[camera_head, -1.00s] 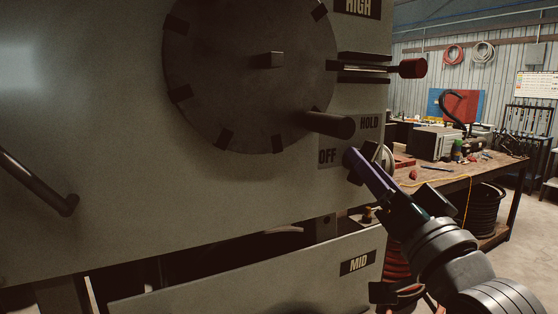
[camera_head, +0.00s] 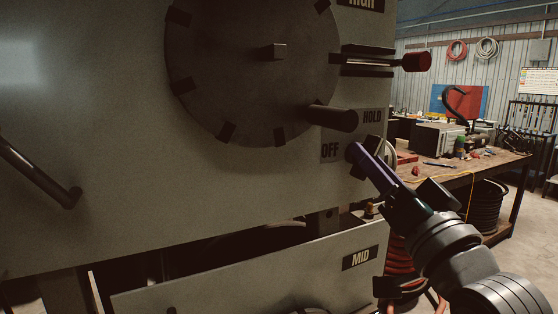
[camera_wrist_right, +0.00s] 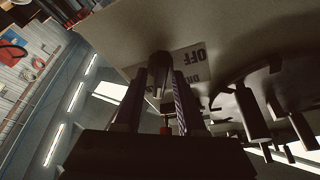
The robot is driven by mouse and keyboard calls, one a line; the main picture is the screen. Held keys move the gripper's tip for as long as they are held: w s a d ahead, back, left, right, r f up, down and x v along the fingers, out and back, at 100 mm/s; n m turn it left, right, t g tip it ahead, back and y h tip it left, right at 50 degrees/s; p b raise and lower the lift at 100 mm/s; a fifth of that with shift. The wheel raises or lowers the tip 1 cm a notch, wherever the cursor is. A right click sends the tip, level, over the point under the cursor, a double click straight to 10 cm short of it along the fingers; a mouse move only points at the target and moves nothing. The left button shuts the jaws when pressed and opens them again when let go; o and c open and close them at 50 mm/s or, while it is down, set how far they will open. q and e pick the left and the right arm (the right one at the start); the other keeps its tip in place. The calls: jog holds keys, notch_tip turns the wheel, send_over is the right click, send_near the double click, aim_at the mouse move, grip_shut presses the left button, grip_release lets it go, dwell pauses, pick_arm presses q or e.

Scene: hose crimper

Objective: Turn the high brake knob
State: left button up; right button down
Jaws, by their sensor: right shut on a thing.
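The upper grey panel (camera_head: 110,130) carries a large dark round dial (camera_head: 225,80) and a small OFF/HOLD label plate (camera_head: 340,135) under the HIGH sign. My right gripper (camera_head: 363,152) reaches in from the lower right to the lower right of that plate. In the right wrist view a dark knob (camera_wrist_right: 160,72) stands in front of the OFF/HOLD plate, between the fingertips of my right gripper, which are shut on it. The fingers hide most of the knob in the head view, so its pointing direction is unclear. My left gripper is not in view.
A dark peg (camera_head: 333,118) sticks out just above the gripper. A red-tipped lever (camera_head: 416,62) juts out at the panel's right edge. A lower panel with a MID sign (camera_head: 360,257) lies below. A cluttered workbench (camera_head: 470,172) stands behind at right.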

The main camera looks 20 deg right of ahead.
jog(key=shift+d+n+g+y+b, duration=0.1)
jog(key=shift+n+y+b, duration=0.65)
jog(key=shift+n+y, duration=1.35)
jog(key=shift+d+n+g+y+b, duration=0.1)
jog(key=shift+n+y+b, duration=0.7)
jog(key=shift+n, duration=2.65)
jog(key=shift+d+n+g+y+b, duration=0.1)
jog(key=shift+n+y+b, duration=1)
jog(key=shift+n, duration=1.65)
jog(key=shift+y+p, duration=0.3)
jog(key=shift+p, duration=0.05)
jog(key=c, duration=0.8)
grip_release()
